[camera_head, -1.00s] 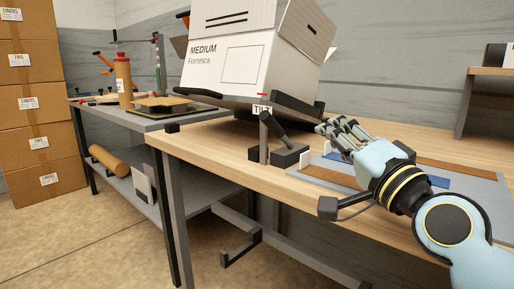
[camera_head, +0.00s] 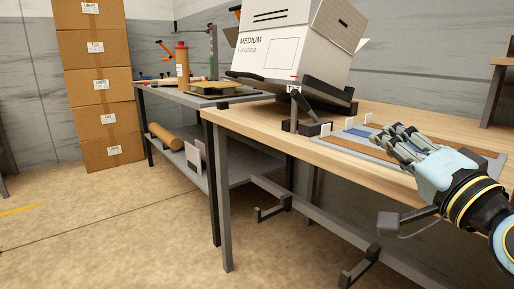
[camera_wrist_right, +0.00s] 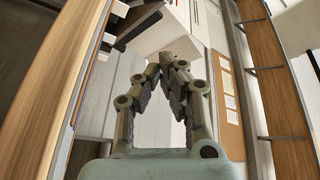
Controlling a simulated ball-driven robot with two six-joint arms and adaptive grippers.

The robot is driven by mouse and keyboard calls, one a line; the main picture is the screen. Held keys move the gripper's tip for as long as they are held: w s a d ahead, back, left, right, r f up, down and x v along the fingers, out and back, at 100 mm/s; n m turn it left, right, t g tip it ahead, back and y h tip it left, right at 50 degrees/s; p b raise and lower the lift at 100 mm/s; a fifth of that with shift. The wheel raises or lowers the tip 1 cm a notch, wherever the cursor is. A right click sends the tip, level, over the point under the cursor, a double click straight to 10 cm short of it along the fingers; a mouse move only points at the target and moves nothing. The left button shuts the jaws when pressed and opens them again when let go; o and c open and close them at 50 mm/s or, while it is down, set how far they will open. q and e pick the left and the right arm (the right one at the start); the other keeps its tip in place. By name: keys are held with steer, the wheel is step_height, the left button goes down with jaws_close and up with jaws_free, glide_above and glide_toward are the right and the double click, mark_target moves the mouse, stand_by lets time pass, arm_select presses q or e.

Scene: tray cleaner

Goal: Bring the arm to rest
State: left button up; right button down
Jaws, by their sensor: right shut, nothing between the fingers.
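My right gripper (camera_head: 398,142) is at the right of the head view, over the front part of the wooden workbench (camera_head: 262,117) and the grey mat (camera_head: 352,139). Its fingertips meet and nothing is between them. In the right wrist view the right gripper (camera_wrist_right: 168,62) shows its two fingers bent in to each other at the tips. The arm comes in from the lower right. My left gripper is not in view.
A white MEDIUM box (camera_head: 285,45) sits tilted on a black stand at the back of the bench. A grey side table (camera_head: 200,98) holds an orange-brown bottle (camera_head: 182,63). Stacked cardboard boxes (camera_head: 100,85) stand at the left. The floor in front is clear.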

steer(key=s+a+f+n+g, duration=0.1)
steer(key=s+f+n+g, duration=0.8)
steer(key=f, duration=0.7)
steer(key=s+d+f+n+g+h, duration=0.1)
steer(key=s+d+f+g+h, duration=0.3)
steer(key=s, duration=0.6)
steer(key=s+d+f+g+h, duration=0.1)
steer(key=s+d+f+g, duration=0.35)
steer(key=s, duration=0.65)
steer(key=s+d+f+p, duration=0.1)
steer(key=s+f, duration=0.1)
steer(key=f, duration=1)
steer(key=s+d+f+p, duration=0.1)
steer(key=s+f, duration=0.1)
steer(key=f, duration=1)
arm_select(q)
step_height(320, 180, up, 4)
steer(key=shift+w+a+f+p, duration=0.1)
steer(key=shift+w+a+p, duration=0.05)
steer(key=shift+p, duration=0.9)
arm_select(e)
steer(key=s+f+g, duration=0.1)
steer(key=s+f, duration=1.1)
steer(key=s, duration=0.5)
steer(key=shift+s+d+m, duration=0.15)
steer(key=shift+d+m, duration=0.05)
steer(key=shift+m, duration=0.1)
